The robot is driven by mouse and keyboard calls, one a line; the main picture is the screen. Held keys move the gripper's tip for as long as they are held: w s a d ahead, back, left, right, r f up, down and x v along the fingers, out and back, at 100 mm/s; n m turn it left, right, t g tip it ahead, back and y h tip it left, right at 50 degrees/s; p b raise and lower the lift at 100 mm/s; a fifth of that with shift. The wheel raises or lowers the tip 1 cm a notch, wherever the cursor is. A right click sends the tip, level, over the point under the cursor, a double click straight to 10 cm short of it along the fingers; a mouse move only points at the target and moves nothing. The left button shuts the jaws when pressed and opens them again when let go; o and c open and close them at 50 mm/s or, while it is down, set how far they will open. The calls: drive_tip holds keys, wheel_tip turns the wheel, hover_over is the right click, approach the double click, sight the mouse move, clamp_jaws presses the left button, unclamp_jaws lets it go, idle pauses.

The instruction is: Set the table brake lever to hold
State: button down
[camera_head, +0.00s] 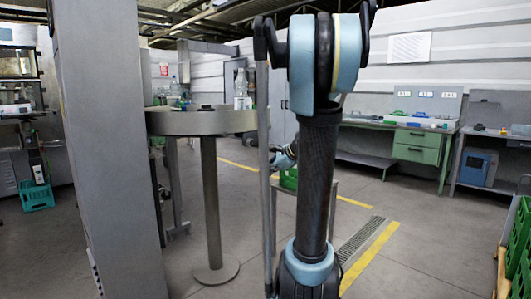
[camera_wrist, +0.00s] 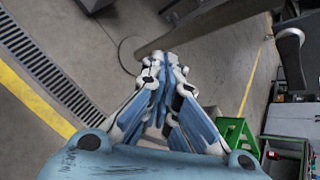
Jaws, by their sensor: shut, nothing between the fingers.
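My gripper (camera_wrist: 160,68) is shut and empty in the wrist view, its fingertips together over the floor. In the head view only a small part of my gripper (camera_head: 284,158) shows beside my arm, right of the round table (camera_head: 190,124). This table stands on a single post with a round foot, and bottles stand on it. In the wrist view the post (camera_wrist: 205,34) runs past beyond my fingertips. A dark lever-like part (camera_wrist: 290,58) with a rounded end shows at the right there, apart from my gripper. I cannot tell whether it is the brake lever or how it is set.
A green crate (camera_wrist: 236,134) stands right of my fingers in the wrist view. A floor grate (camera_wrist: 45,68) and yellow lines lie at the left. In the head view a green workbench (camera_head: 415,143) stands at the back right, and a grey column (camera_head: 108,150) blocks the left.

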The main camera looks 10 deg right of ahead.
sight(256, 141)
drive_tip(key=w+d+r+m+t, duration=0.1)
drive_tip(key=w+d+m, duration=0.3)
drive_tip(key=w, duration=0.2)
drive_tip(key=w+d+r+m+t+y, duration=0.1)
drive_tip(key=w+d+r+m+t, duration=0.1)
drive_tip(key=w+d+m, duration=0.2)
drive_tip(key=w+m, duration=0.1)
drive_tip(key=w, duration=0.2)
drive_tip(key=shift+w+d+r+t, duration=0.25)
drive_tip(key=shift+w+d+t, duration=0.05)
drive_tip(key=shift+d, duration=0.1)
drive_tip(key=x, duration=1)
drive_tip(key=shift+r, duration=2.05)
